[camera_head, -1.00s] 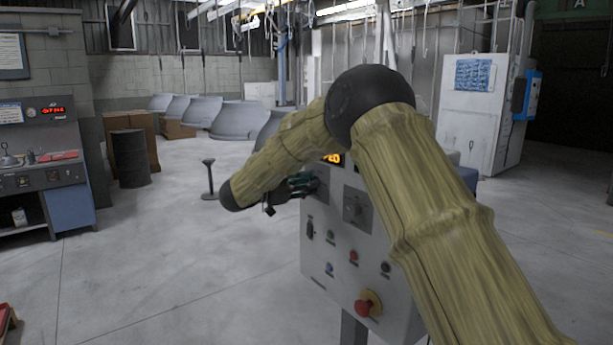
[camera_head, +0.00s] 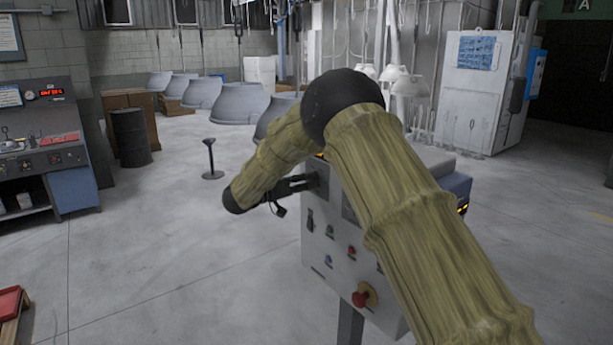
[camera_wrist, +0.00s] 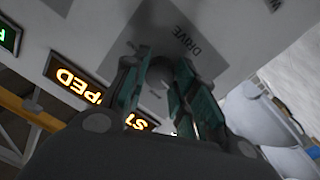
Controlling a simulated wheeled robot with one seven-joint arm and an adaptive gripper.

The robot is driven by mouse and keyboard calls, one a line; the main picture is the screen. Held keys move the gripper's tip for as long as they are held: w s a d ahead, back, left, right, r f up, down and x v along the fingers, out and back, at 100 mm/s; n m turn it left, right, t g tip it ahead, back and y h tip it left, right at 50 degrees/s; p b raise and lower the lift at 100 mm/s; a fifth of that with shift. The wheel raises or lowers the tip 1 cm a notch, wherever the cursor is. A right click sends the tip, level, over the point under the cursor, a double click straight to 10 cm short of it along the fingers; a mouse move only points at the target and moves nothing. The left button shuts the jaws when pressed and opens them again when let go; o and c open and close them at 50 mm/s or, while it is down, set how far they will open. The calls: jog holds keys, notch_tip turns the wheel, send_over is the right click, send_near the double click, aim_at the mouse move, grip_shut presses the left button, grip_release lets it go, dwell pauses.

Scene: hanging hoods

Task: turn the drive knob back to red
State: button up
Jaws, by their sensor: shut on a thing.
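The drive knob (camera_wrist: 158,72) shows in the wrist view as a grey round shape between my fingers, beside the printed word DRIVE on a grey plate. My gripper (camera_wrist: 159,58) has its teal-padded fingers on both sides of it and is shut on it. The fingers hide most of the knob, so I cannot tell where it points. In the head view my gripper (camera_head: 308,182) reaches the upper left of the control box (camera_head: 318,262). An amber display (camera_wrist: 72,80) in the wrist view reads STOPPED, partly covered by my gripper.
A red emergency button (camera_head: 360,298) and small buttons sit lower on the box. A black stand (camera_head: 211,160) is on the floor behind my wrist. Pale hoods (camera_head: 408,85) hang behind my arm. The floor to the left is mostly clear.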

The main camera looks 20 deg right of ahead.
jog(key=shift+f+n+p, duration=0.2)
jog(key=shift+n+p, duration=0.25)
jog(key=shift+n, duration=0.45)
jog(key=shift+f, duration=0.1)
jog(key=o, duration=1)
jog(key=shift+o, duration=0.2)
jog(key=shift+r, duration=0.2)
jog(key=shift+a, duration=0.1)
jog(key=v, duration=1.1)
jog(key=shift+a+f, duration=0.15)
jog(key=shift+a, duration=0.25)
jog(key=shift+s, duration=0.15)
